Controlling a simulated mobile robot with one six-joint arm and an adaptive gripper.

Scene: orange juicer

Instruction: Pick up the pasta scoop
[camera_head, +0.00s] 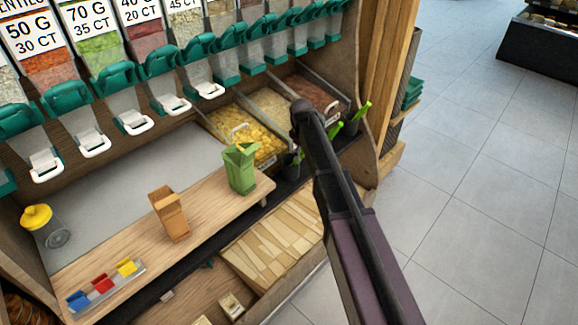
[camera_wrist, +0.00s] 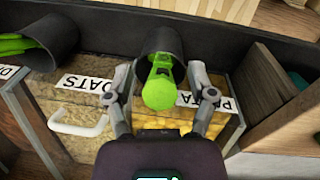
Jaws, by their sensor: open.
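The pasta scoop (camera_wrist: 160,88) is bright green and stands in a black cup (camera_wrist: 181,42) by the label partly reading "PASTA", in the wrist view. My gripper (camera_wrist: 160,70) is open, with one finger on each side of the scoop and cup. I cannot tell whether the fingers touch them. In the head view my arm hides most of my gripper and this scoop. The pasta bin (camera_head: 236,134) holds yellow pieces, left of my arm.
A second green scoop (camera_wrist: 20,44) sits in another black cup by the "OATS" label. A green carton (camera_head: 240,168) and a brown carton (camera_head: 170,213) stand on the wooden shelf (camera_head: 208,212). Dispensers line the back. The floor (camera_head: 480,200) at right is clear.

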